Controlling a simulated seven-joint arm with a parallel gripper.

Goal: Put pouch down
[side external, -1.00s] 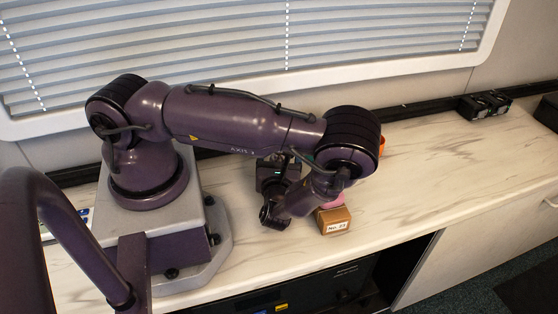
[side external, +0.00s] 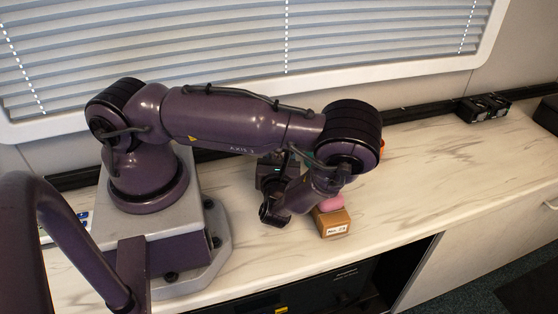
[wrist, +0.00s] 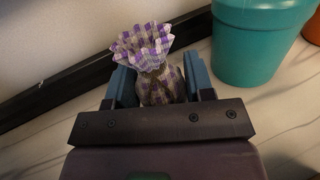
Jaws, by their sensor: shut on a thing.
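The pouch (wrist: 146,50) is a small purple-and-white checked cloth bag with a ruffled top and a brown tie around its neck. In the wrist view it stands between the two blue fingers of my gripper (wrist: 160,84), which is shut on it. The bottom of the pouch is hidden behind the dark gripper body, so I cannot tell whether it touches the counter. In the side view my arm hides the pouch and the fingertips.
A teal pot (wrist: 258,45) stands close to the right of the gripper, with an orange pot (wrist: 312,28) beyond it. A brown box (side external: 333,222) with a pink item (side external: 331,203) on top sits near the front edge. The marble-patterned counter (side external: 450,150) is clear to the right.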

